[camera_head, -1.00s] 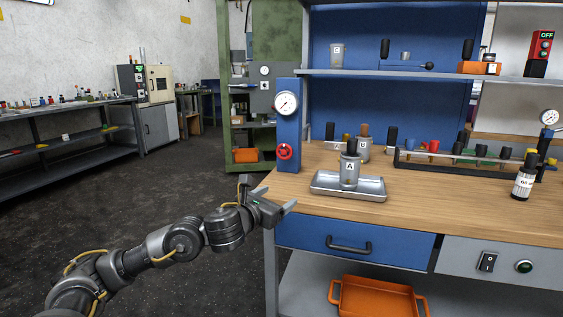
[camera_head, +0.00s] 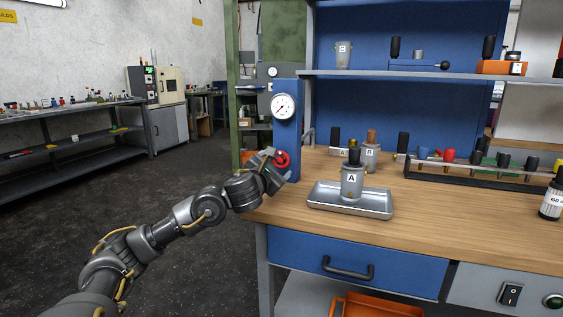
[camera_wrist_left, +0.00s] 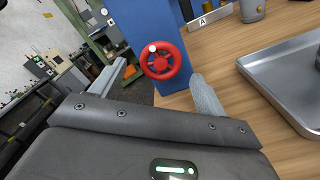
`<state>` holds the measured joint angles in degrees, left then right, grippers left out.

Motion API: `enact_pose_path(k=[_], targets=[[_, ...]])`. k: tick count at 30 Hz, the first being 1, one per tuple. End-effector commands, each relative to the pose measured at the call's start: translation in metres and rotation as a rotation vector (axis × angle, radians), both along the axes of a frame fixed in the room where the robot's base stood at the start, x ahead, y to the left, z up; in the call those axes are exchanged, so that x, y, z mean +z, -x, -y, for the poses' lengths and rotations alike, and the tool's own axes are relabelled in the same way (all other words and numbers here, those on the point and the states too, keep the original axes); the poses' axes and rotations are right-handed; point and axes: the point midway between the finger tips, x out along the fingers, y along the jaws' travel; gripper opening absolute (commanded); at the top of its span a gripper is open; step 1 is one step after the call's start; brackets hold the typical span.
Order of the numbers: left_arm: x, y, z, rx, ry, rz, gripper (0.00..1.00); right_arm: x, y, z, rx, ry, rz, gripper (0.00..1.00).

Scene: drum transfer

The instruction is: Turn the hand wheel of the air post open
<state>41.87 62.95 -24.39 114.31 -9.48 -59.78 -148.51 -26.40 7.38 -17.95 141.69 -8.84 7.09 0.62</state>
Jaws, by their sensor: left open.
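The air post (camera_head: 286,135) is a blue upright at the left end of the bench, with a round white gauge (camera_head: 284,106) near its top. Its red hand wheel (camera_head: 281,158) is low on the front face, partly hidden by my left gripper (camera_head: 279,165) in the head view. In the left wrist view the red wheel (camera_wrist_left: 164,60) shows whole, with a pale knob on its rim. My left gripper is open, one finger on each side of the wheel as seen there, and the wheel looks to be beyond the fingertips. I cannot tell whether they touch. My right gripper is not in view.
A metal tray (camera_head: 350,201) with canister A (camera_head: 352,182) stands on the bench just right of the post. Canister B (camera_head: 370,156) and a rack (camera_head: 475,175) of several coloured items are behind. Open floor lies to the left.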

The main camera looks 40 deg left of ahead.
Motion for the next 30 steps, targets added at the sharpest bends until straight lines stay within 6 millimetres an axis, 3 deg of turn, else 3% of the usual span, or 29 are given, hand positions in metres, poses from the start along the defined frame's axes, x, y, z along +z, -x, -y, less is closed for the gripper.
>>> enact_pose_path(k=[3,9,21,30], targets=[[0.000,-0.021,-0.006,0.000,0.005,0.002,0.75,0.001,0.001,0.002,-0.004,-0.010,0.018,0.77],[0.000,-0.043,-0.013,-0.002,0.003,0.002,0.75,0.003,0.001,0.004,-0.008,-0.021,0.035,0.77],[0.000,-0.049,-0.015,-0.003,0.001,0.001,0.74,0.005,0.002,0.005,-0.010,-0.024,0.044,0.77],[0.000,-0.049,-0.014,-0.004,0.001,0.001,0.34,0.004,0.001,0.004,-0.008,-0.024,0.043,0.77]])
